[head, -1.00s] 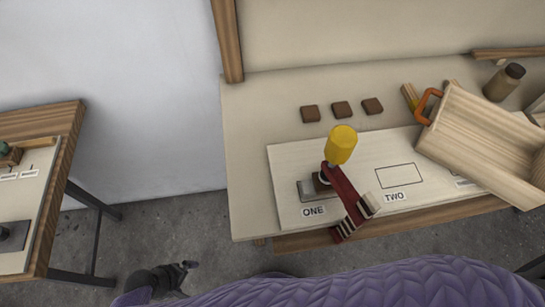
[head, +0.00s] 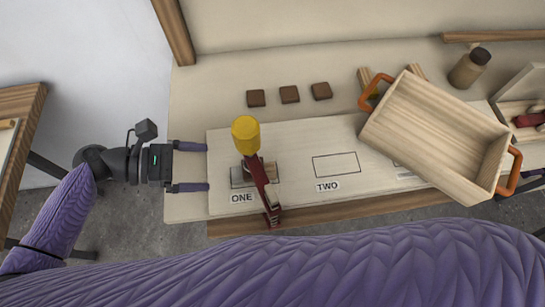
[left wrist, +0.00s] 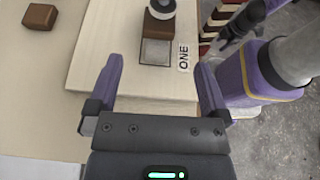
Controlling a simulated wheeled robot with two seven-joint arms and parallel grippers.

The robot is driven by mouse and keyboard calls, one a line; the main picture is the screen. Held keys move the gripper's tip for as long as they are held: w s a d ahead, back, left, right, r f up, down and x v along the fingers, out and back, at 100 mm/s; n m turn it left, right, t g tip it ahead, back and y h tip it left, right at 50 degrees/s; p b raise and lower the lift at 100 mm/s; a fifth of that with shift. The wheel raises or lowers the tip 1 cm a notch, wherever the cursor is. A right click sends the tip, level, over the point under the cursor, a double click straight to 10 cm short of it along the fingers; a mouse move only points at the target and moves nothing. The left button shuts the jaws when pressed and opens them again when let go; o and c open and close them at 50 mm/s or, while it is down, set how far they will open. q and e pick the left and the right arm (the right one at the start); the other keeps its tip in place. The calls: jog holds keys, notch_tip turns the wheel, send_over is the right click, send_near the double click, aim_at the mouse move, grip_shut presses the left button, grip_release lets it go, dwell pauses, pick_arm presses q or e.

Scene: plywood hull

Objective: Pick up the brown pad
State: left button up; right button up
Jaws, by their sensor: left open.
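Three small brown pads lie in a row on the bare bench behind the board: a left one (head: 256,98), a middle one (head: 290,94) and a right one (head: 321,91). One brown pad (left wrist: 40,17) shows at the top left of the left wrist view. Another brown block (left wrist: 158,27) sits on the board by the label ONE, under the clamp (head: 258,178) with the yellow handle (head: 245,134). My left gripper (head: 207,167) is open and empty at the board's left edge, in front of and left of the row. Its fingers also show in the left wrist view (left wrist: 158,66).
A wooden crate (head: 430,125) with orange handles stands on the right, partly over the board (head: 300,140). A brown jar (head: 468,70) and wooden sticks (head: 367,80) are behind it. The bench behind and left of the pads is free.

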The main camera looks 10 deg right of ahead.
aim_at(245, 168)
pick_arm(q)
jog(key=b+x, duration=0.1)
jog(key=x, duration=0.8)
jog(key=shift+d+f, duration=0.2)
jog(key=shift+f, duration=0.05)
jog(key=c, duration=1.2)
